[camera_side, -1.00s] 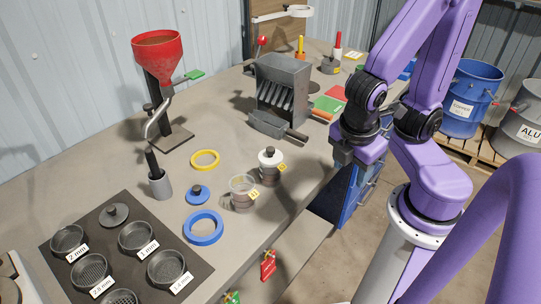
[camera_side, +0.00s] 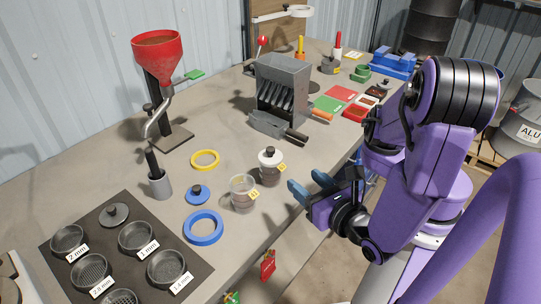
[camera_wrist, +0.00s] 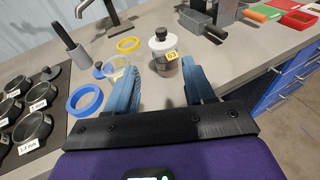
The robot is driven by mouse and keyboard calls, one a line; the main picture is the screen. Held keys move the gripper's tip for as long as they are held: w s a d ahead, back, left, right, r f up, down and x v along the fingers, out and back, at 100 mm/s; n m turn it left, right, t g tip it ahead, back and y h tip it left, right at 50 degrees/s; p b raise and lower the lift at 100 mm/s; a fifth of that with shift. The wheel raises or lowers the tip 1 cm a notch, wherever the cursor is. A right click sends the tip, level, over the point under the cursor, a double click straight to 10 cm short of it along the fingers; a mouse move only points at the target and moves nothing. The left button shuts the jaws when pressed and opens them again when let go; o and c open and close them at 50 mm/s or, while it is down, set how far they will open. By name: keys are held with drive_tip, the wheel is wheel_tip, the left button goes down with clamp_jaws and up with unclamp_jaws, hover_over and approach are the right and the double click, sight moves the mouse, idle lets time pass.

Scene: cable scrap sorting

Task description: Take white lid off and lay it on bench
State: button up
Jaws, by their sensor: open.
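The white lid (camera_side: 270,155) with a dark knob sits on a clear jar (camera_side: 270,175) of dark contents with a yellow tag, near the bench's front edge. In the wrist view the white lid (camera_wrist: 162,42) and its jar (camera_wrist: 165,65) stand upright ahead, beyond the fingers. My gripper (camera_side: 301,186) is to the right of the jar, level with its lower part, open and apart from it. Its blue fingers also show in the wrist view (camera_wrist: 160,85), with nothing between them. The bench (camera_side: 120,160) has bare surface left of the jar.
An open clear cup (camera_side: 242,193) stands close left of the jar. A blue ring (camera_side: 203,228), a blue lid (camera_side: 198,194) and a yellow ring (camera_side: 205,159) lie nearby. A grey slotted box (camera_side: 282,90) stands behind. Sieves on a dark mat (camera_side: 190,262) fill the front left.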

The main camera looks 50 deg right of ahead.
approach(273, 152)
drive_tip(key=x, duration=0.4)
drive_tip(key=shift+w+d+f, duration=0.1)
drive_tip(key=shift+w+f, duration=0.1)
drive_tip(key=shift+w, duration=0.1)
drive_tip(key=shift+x, duration=3.25)
drive_tip(key=shift+r, duration=0.2)
clamp_jaws()
